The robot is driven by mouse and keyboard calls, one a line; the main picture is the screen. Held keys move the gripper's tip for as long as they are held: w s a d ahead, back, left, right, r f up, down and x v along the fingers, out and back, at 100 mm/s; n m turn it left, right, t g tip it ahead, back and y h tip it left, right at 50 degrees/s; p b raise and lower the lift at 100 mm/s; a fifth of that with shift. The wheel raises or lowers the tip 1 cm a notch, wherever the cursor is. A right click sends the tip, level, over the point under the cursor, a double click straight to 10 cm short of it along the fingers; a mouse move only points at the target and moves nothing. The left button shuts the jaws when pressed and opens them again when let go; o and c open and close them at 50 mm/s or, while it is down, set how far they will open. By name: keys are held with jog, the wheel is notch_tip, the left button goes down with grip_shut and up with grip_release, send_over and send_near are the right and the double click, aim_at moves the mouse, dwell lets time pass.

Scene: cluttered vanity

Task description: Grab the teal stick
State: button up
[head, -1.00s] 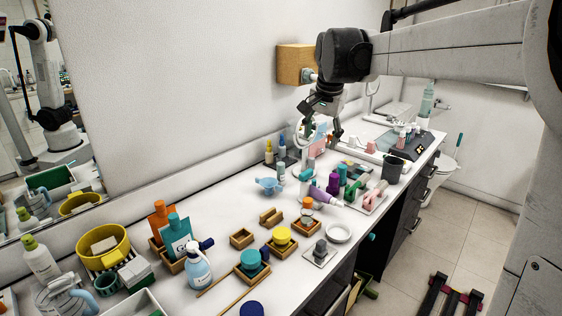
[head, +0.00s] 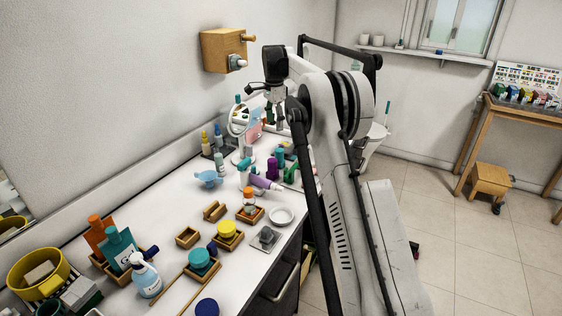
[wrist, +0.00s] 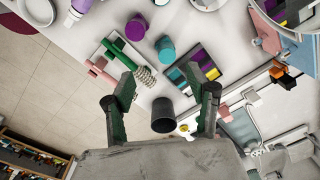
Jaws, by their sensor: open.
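In the wrist view a short teal cylinder (wrist: 165,48), seen from above, is the best match for the teal stick. It stands on the white counter beside a purple cylinder (wrist: 137,27), ahead of my fingertips. In the head view a teal piece (head: 280,156) shows beside the purple one, but I cannot tell if it is the same. My gripper (wrist: 166,82) is open and empty, its two fingers spread above the counter. A dark grey cup (wrist: 163,115) shows between the fingers, below them. In the head view my gripper (head: 274,118) hangs over the counter's far part, partly hidden by my arm.
A tray with green and pink pieces (wrist: 103,70) and a coiled grey item (wrist: 147,78) lie left of the cup. A colour palette (wrist: 206,65) lies to the right. A round mirror (head: 238,116) stands near the wall. Small wooden boxes (head: 187,237) and bottles crowd the near counter.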

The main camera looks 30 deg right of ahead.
aim_at(279, 150)
jog(key=shift+m, duration=0.7)
jog(key=f, duration=0.4)
jog(key=w+d+f, duration=0.1)
jog(key=f, duration=0.2)
jog(key=d+f, duration=0.1)
jog(key=f, duration=0.3)
jog(key=shift+w+d+f+p, duration=0.2)
jog(key=shift+d+f+p, duration=0.05)
jog(key=shift+f+p, duration=0.1)
jog(key=shift+w+d+f+p, duration=0.1)
jog(key=shift+f+p, duration=0.1)
jog(key=shift+f, duration=1.1)
jog(key=shift+w+d+f+p, duration=0.1)
jog(key=shift+f+p, duration=0.05)
jog(key=shift+f, duration=1.1)
jog(key=c, duration=1.3)
